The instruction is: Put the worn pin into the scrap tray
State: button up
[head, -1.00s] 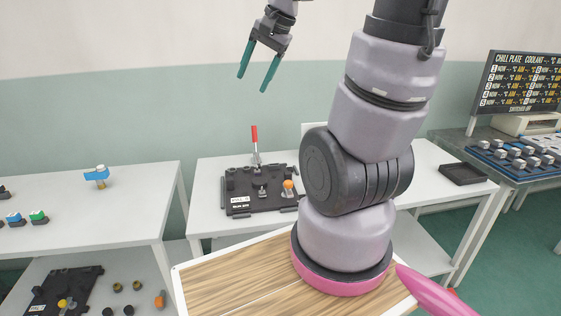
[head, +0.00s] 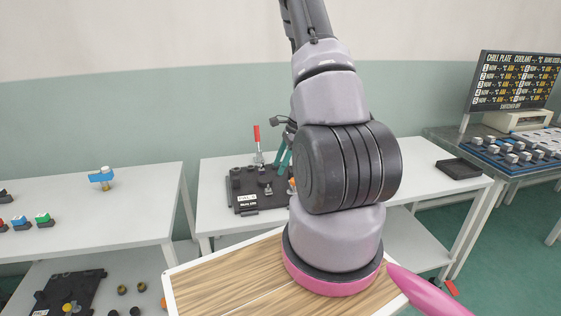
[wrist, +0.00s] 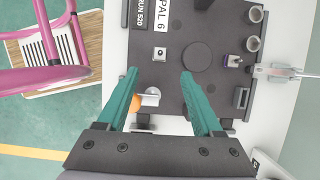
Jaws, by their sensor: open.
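A black fixture plate (head: 262,202) lies on the middle table, and it also fills much of the wrist view (wrist: 177,80). A small metal pin on a square base (wrist: 160,53) and another small pin (wrist: 233,60) stand on it. I cannot tell which pin is worn. My gripper (wrist: 159,75) is open and empty above the plate, with teal fingers apart. In the head view my gripper (head: 284,155) is partly hidden behind my arm. A shallow black tray (head: 458,169), likely the scrap tray, sits empty at the table's right end.
A red-handled toggle clamp (head: 257,140) stands at the plate's back edge. An orange-tipped part (wrist: 136,103) is near my left finger in the wrist view. Two grey cups (wrist: 254,29) stand at the plate's right. The left table (head: 90,205) holds blue, red and green parts.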

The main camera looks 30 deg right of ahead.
aim_at(270, 189)
jog(key=x, duration=1)
grip_shut()
dwell(1.4)
jog(key=c, duration=0.8)
grip_release()
grip_shut()
